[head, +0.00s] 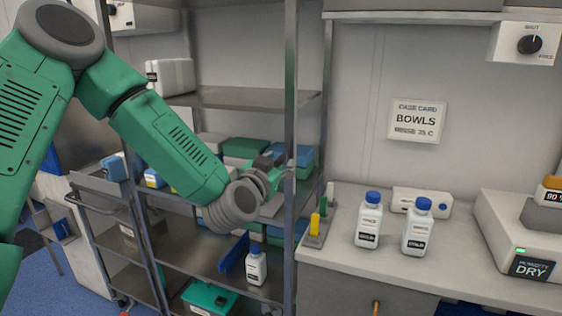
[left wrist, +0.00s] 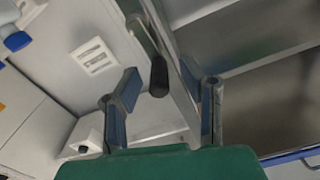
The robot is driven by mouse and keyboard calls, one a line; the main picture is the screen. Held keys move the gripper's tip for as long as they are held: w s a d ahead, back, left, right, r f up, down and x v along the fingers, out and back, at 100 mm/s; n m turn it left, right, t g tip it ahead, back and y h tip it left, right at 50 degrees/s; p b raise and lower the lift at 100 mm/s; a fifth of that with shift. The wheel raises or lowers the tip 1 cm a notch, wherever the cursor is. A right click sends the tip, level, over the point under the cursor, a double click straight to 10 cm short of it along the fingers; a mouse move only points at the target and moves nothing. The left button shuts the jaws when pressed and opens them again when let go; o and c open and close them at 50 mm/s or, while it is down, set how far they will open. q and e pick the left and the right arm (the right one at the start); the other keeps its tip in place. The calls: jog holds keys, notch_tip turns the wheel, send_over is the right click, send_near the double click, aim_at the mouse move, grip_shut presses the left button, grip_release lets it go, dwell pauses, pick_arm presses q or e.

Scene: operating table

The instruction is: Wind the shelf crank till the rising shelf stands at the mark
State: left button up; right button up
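My left gripper (head: 278,170) is beside the front upright post of the metal shelf rack (head: 290,120) in the head view. In the left wrist view its two fingers (left wrist: 160,84) are spread. The crank's black grip (left wrist: 158,76), on a thin metal arm, shows between and just beyond the fingertips; I cannot tell whether they touch it. In the head view my gripper hides the crank. The rack has an upper shelf (head: 240,98) and lower shelves with boxes and bottles; which one rises I cannot tell. I cannot make out the mark. My right gripper is not in view.
A counter (head: 335,255) right of the rack bears two blue-capped bottles (head: 369,220), a small holder with a yellow item (head: 315,224) and a white device (head: 520,225). A sign (head: 416,120) hangs on the wall. A wheeled cart (head: 95,185) stands left.

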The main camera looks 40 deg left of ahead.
pick_arm(q)
jog(key=shift+x, duration=0.75)
grip_shut()
jog(key=shift+s+a+f+n+b, duration=0.2)
jog(key=shift+a+f+n+b, duration=0.8)
jog(key=shift+n, duration=1.65)
jog(key=shift+s+a+f+n+b, duration=0.15)
jog(key=shift+a+f+n+b, duration=0.25)
jog(key=shift+n+b, duration=1.7)
jog(key=shift+s+a+f+n+b, duration=0.2)
jog(key=shift+a+f+n+b, duration=0.5)
jog(key=shift+n, duration=2.45)
